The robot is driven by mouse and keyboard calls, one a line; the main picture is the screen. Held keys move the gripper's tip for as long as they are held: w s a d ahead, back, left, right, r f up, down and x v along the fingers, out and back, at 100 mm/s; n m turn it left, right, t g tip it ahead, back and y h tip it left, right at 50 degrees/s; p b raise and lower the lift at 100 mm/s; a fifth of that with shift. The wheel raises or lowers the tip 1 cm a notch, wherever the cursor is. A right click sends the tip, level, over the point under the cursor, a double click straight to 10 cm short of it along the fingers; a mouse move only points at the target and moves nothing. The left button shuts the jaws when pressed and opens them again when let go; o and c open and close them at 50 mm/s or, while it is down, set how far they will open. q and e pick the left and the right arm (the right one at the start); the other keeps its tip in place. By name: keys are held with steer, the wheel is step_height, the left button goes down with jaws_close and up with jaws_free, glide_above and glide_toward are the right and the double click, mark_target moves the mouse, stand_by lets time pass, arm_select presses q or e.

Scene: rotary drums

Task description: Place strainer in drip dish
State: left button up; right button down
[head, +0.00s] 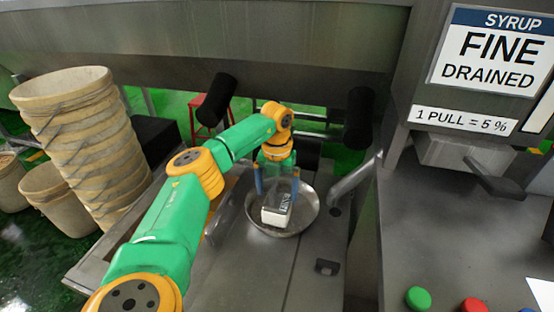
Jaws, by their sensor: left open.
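A small box-shaped thing with a white base and dark grey upper part, which looks like the strainer (273,217), sits tilted in or just over a round metal dish, the drip dish (302,217). My left gripper (276,193) points down right above the dish, with its blue fingers apart on either side of the strainer's upper part. Whether the fingers touch it is too small to tell. The gripper and strainer hide the back and middle of the dish. My right gripper is not in view.
A metal counter (245,270) carries the dish. A curved metal pipe (352,180) stands right of it. A machine with a syrup sign (492,52) and a green button (419,298) fills the right. Stacked buckets (85,130) stand at the left. The counter's front is mostly clear.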

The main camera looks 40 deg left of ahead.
arm_select(q)
step_height(320, 180, up, 8)
steer(key=shift+f, duration=0.1)
